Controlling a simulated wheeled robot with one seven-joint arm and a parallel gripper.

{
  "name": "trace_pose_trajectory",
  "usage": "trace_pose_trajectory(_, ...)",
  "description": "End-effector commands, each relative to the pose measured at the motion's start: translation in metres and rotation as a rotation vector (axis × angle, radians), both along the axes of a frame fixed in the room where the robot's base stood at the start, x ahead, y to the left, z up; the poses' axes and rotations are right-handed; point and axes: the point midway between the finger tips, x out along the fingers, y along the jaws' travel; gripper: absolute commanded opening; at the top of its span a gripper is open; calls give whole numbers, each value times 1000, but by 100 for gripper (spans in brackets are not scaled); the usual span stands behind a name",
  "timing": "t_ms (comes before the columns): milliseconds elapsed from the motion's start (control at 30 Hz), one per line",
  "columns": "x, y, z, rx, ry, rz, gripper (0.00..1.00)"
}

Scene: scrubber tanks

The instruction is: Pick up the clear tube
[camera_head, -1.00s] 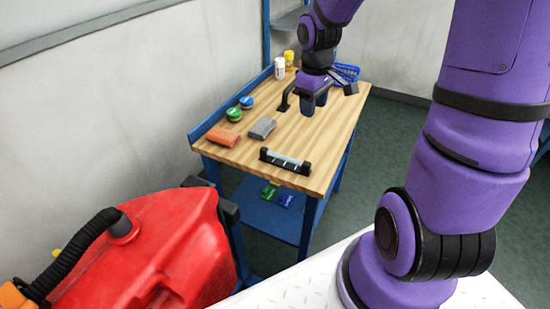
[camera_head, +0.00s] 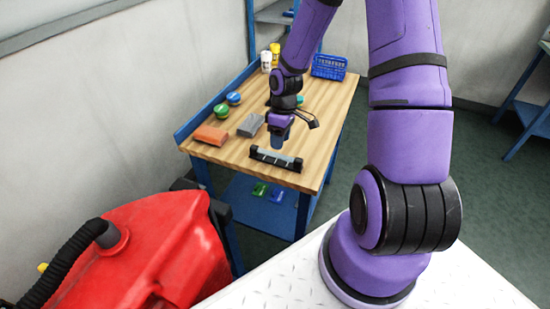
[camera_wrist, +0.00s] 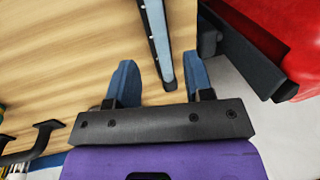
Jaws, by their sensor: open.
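The clear tube (camera_head: 272,156) lies level in a dark rack (camera_head: 297,164) with raised black ends, near the front edge of the wooden table. In the wrist view a pale grey-blue strip, which looks like the tube (camera_wrist: 157,40), runs from the top edge down between my fingers. My gripper (camera_head: 278,146) points down, open and empty, just above and behind the tube's middle in the head view. In the wrist view its two blue fingers (camera_wrist: 161,68) stand apart. I cannot tell the exact height gap.
An orange block (camera_head: 211,135) and a grey block (camera_head: 250,125) lie left of the rack. Green (camera_head: 221,111) and blue (camera_head: 233,98) round items, bottles (camera_head: 266,61) and a blue basket (camera_head: 329,66) are farther back. A red tank (camera_head: 140,255) stands at the front left.

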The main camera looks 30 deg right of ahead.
Motion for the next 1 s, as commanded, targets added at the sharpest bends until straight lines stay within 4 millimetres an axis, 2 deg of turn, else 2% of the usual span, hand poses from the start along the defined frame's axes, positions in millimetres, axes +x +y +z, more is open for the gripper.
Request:
trace_pose_trajectory(267,-1,5,-19,0,0,2,47)
trace_pose_trajectory(600,1,16,-59,-1,0,0,47)
trace_pose_trajectory(933,1,16,-64,-2,-3,-1,47)
trace_pose_trajectory(1000,1,16,-64,-2,-3,-1,31)
